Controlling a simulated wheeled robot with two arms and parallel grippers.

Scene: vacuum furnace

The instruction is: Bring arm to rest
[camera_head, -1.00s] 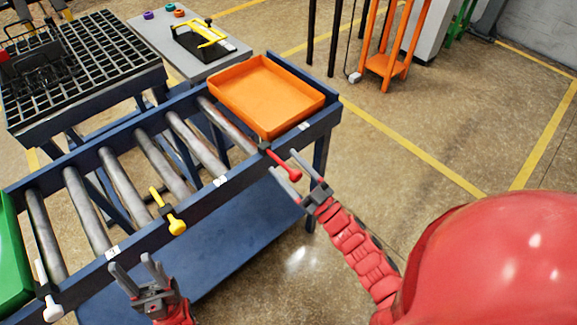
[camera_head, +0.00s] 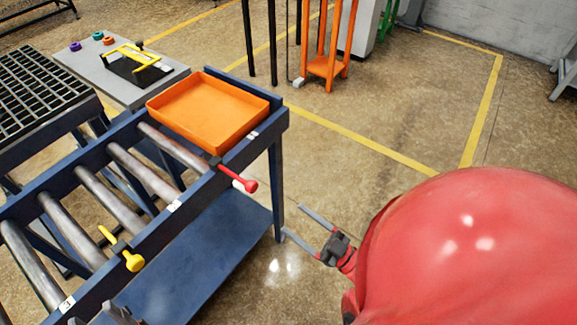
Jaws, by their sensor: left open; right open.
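My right gripper (camera_head: 294,220) is open and empty, over the floor just right of the roller table (camera_head: 70,285). Its fingers point left, apart from the table and its red-knobbed handle (camera_head: 238,179). My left gripper (camera_head: 118,314) shows only in part at the bottom edge, near the table's front rail. It is open, and most of it is cut off by the frame.
An orange tray (camera_head: 207,137) sits on the table's far end. A yellow-knobbed handle (camera_head: 126,255) is on the front rail. A grey table (camera_head: 115,82) with a yellow-handled device stands behind. An orange stand (camera_head: 325,66) is farther back. The floor at right is open.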

